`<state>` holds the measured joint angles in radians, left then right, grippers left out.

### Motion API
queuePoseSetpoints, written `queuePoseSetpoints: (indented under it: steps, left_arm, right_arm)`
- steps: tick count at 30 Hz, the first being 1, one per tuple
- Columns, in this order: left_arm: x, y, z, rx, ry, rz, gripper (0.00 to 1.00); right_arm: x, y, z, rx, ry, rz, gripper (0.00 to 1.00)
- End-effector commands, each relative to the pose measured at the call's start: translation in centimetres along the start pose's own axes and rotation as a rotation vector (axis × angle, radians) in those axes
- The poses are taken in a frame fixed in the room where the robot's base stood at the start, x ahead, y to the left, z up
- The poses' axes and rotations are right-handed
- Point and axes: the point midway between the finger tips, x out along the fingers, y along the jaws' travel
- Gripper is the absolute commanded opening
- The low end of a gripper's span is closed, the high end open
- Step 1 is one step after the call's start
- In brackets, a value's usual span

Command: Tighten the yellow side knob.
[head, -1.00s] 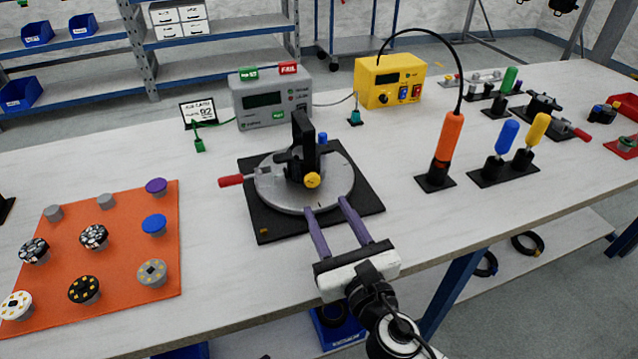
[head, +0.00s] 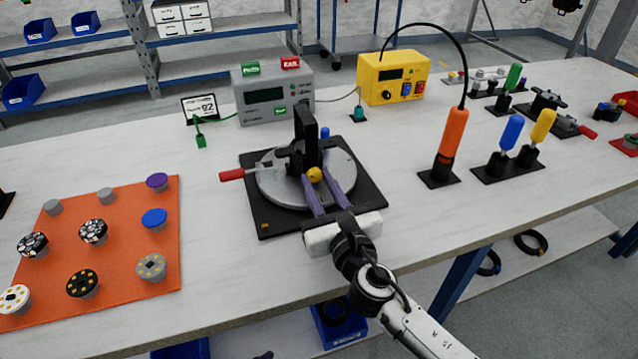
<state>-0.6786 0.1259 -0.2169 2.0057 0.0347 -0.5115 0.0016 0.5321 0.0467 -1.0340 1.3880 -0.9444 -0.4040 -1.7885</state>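The yellow side knob (head: 315,174) is on the near side of a black yoke (head: 306,130) that stands on a grey round plate (head: 272,190). The plate sits on a black square base (head: 262,222). A red handle (head: 232,175) sticks out to the left and a blue knob (head: 325,133) shows behind. My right gripper (head: 320,182) reaches in from the front with its two purple fingers apart, one on each side of the yellow knob. Whether the fingers touch the knob cannot be told. My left gripper is not in view.
An orange mat (head: 120,262) with several round parts lies at left. A grey tester (head: 272,95) and a yellow power unit (head: 392,80) stand behind. An orange screwdriver (head: 453,132) and blue and yellow handled tools stand at right. Bare table lies between.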

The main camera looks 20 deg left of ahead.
Motion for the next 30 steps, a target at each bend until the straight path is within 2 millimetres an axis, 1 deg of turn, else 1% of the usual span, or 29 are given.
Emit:
queuePoseSetpoints:
  steps: [5,12,15,23,24,26,27,30]
  left_arm:
    - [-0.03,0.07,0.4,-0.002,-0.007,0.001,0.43]
    - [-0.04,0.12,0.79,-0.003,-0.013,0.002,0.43]
    - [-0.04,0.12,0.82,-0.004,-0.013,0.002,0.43]
    - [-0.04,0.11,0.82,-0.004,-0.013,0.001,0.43]
    - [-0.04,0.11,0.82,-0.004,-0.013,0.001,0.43]
    - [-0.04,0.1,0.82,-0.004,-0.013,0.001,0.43]
    - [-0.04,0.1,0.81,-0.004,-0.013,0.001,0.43]
    - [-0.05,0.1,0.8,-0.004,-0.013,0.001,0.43]
  right_arm:
    - [-0.04,0.03,-0.07,0.028,0.001,0.0,0.01]
    - [-0.05,0.07,-0.13,0.303,0.002,-0.001,0.01]
    - [-0.04,0.07,-0.09,0.365,0.001,0.0,0.01]
    - [-0.04,0.05,-0.09,0.375,0.001,0.0,0.01]
    - [-0.04,0.05,-0.09,0.374,0.001,0.0,0.25]
    - [-0.04,0.05,-0.09,0.374,0.001,0.0,0.35]
    - [-0.04,0.05,-0.09,0.373,0.001,0.0,0.42]
    - [-0.04,0.04,-0.08,0.373,0.001,0.0,0.43]
